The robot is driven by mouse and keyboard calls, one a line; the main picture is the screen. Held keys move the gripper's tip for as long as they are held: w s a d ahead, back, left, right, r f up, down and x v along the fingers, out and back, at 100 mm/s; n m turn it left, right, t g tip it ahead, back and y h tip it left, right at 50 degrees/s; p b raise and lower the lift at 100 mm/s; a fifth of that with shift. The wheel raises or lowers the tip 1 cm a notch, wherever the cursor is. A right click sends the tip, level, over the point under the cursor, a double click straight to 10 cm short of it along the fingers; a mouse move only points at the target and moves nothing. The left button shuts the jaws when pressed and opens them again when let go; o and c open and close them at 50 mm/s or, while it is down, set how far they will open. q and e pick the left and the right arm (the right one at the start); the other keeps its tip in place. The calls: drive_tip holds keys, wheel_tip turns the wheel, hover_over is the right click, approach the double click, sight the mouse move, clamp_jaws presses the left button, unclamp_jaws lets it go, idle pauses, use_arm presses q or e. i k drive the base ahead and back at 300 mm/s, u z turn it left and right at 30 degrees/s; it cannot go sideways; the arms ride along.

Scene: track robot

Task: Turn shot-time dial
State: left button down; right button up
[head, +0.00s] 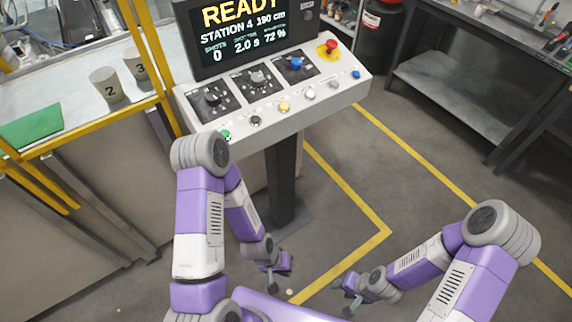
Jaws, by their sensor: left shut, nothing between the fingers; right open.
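The control panel (345,88) is white and sloped, below a dark screen (243,32) that reads READY, STATION 4, 190 cm, 0, 2.0 s and 72 %. My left gripper (272,284) is shut and empty, low beside the panel's post. My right gripper (349,307) is open and empty, low at the bottom centre. Both are well apart from the panel.
A red mushroom button (331,46) on yellow is at the panel's right. Several small coloured buttons line the front edge, including a yellow one (285,107). A yellow-framed bench with numbered cups (106,84) stands left. A grey worktable (450,60) stands right. Floor between is clear.

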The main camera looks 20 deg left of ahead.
sight(256, 80)
drive_tip(key=k, duration=0.4)
drive_tip(key=z, duration=1)
drive_tip(key=i, duration=0.85)
drive_tip(key=u, duration=2.45)
